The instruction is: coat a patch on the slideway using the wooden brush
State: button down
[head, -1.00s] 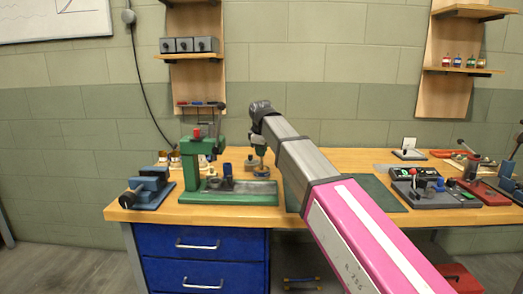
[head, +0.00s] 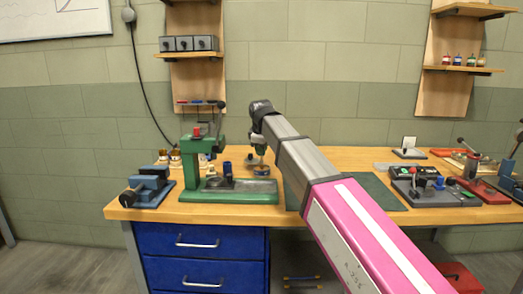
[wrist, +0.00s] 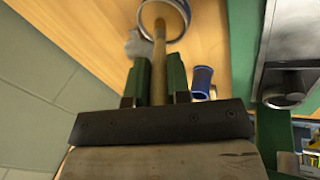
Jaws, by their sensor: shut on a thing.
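My gripper (wrist: 158,82) is shut on the wooden brush (wrist: 159,60), whose pale handle stands out between the two green fingers. The handle runs toward a round, light-rimmed tin (wrist: 186,8). Its far end overlaps the tin's inside, and I cannot tell whether it touches. In the head view my gripper (head: 260,149) points down over the bench behind the green machine, with the tin (head: 262,170) below. The slideway seems to be the grey metal top (head: 263,186) on the machine's green base (head: 205,196). It also shows in the wrist view (wrist: 287,38). No coated patch can be made out.
A blue cup (wrist: 202,82) stands beside the fingers. The green machine's column (head: 189,166) rises left of my gripper. A blue vise (head: 150,188) sits at the left end. A grey control box (head: 435,187) and red tool (head: 487,190) stand right. The dark mat (head: 382,194) looks bare.

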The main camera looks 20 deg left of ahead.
dwell(0.4)
jog(key=shift+r, duration=3.45)
